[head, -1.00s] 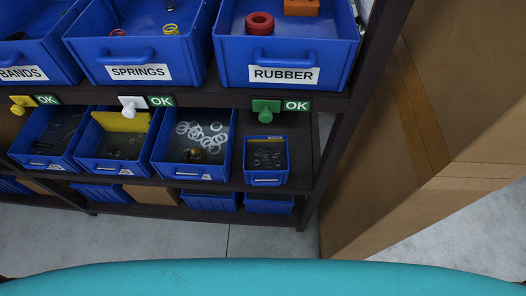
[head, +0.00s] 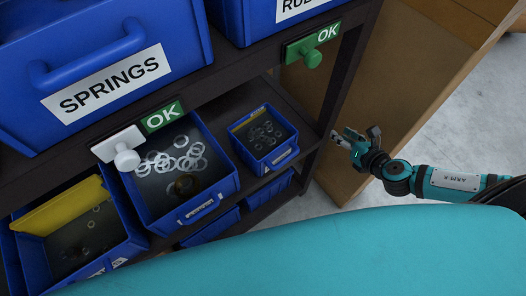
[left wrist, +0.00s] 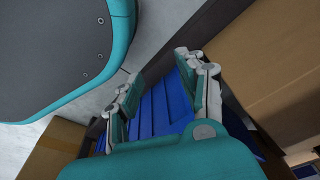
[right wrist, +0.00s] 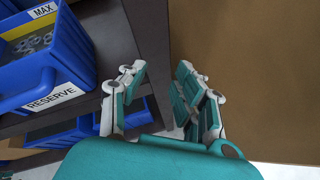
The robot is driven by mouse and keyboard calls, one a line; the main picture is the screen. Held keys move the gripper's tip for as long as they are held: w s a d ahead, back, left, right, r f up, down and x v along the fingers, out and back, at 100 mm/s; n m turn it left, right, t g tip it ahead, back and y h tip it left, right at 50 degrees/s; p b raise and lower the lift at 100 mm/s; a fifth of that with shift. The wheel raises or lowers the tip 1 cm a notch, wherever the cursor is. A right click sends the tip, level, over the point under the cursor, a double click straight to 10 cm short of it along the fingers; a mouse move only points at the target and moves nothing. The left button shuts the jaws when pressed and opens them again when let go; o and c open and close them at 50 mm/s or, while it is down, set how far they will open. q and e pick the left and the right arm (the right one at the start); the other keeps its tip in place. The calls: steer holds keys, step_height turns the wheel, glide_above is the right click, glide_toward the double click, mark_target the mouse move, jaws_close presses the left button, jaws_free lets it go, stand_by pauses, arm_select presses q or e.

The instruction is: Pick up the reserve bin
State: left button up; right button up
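The reserve bin (head: 266,142) is a small blue bin holding grey rings, at the right end of the middle shelf in the head view. In the right wrist view the bin (right wrist: 45,75) is at the left, with RESERVE on its front and MAX inside. My right gripper (head: 347,139) is to the right of the bin, apart from it, beside the shelf post. The right wrist view shows its fingers (right wrist: 161,72) apart and empty. My left gripper (left wrist: 157,72) is open and empty in its wrist view, with blue bins beyond it; it is outside the head view.
A larger bin of pale rings (head: 180,172) stands left of the reserve bin. The springs bin (head: 110,60) is on the shelf above. A green knob (head: 312,58) and a white knob (head: 126,156) stick out. A cardboard box (head: 400,75) stands right of the rack.

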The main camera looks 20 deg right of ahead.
steer(key=s+a+r+n+y+b, duration=0.3)
steer(key=s+a+r+n+y, duration=0.15)
steer(key=a+r+n, duration=0.3)
glide_above(281, 133)
steer(key=shift+n+h, duration=0.25)
steer(key=shift+n, duration=0.1)
step_height(281, 133, down, 6)
steer(key=shift+d+f+p, duration=0.1)
steer(key=shift+d+p, duration=0.05)
steer(key=shift+p, duration=0.15)
steer(key=shift+w+f, duration=0.1)
steer(key=shift+w, duration=0.1)
arm_select(q)
steer(key=shift+w+d+r, duration=0.1)
steer(key=shift+w, duration=0.6)
steer(key=shift+w+d+r, duration=0.1)
steer(key=shift+w, duration=0.6)
arm_select(e)
jaws_close()
